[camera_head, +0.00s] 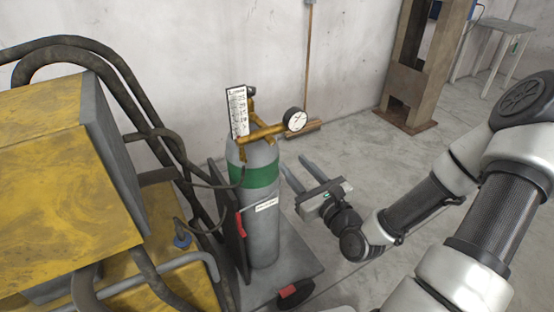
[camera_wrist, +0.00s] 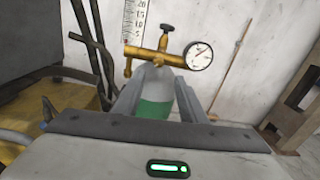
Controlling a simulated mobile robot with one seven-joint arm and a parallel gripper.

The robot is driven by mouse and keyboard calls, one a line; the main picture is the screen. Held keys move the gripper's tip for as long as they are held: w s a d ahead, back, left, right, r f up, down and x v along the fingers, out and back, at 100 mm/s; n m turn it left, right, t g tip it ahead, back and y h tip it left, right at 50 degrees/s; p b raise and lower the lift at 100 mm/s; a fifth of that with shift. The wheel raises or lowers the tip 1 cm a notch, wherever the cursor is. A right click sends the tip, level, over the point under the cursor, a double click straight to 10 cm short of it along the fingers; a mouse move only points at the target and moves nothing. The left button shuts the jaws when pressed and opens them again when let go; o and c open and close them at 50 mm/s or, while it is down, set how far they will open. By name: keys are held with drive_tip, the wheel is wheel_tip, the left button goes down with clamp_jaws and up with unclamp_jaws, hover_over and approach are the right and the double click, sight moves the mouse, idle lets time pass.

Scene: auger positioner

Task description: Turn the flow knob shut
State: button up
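A gas cylinder (camera_head: 262,215), grey with a green band, stands upright with a brass regulator (camera_head: 262,133) on top. The regulator also shows in the wrist view (camera_wrist: 155,55). A dark round knob (camera_wrist: 166,28) tops a short brass stem on the regulator. A brass end piece (camera_wrist: 127,68) hangs at its left; I cannot tell which one is the flow knob. A white flow scale (camera_head: 238,111) stands at the left and a round gauge (camera_head: 295,119) at the right. My gripper (camera_head: 293,164) is open and empty, right of the cylinder, its fingers pointing toward the wall and touching nothing.
A yellow machine (camera_head: 60,190) with thick dark hoses (camera_head: 140,100) stands close on the left. The cylinder stands on a grey cart base (camera_head: 300,262). A copper pipe (camera_head: 309,60) runs down the wall behind. A rusty post (camera_head: 408,90) stands back right.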

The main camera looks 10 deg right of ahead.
sight(273, 143)
drive_tip(key=b+x, duration=0.5)
drive_tip(key=x, duration=0.5)
drive_tip(key=shift+a+f, duration=0.1)
drive_tip(key=shift+a, duration=0.05)
clamp_jaws()
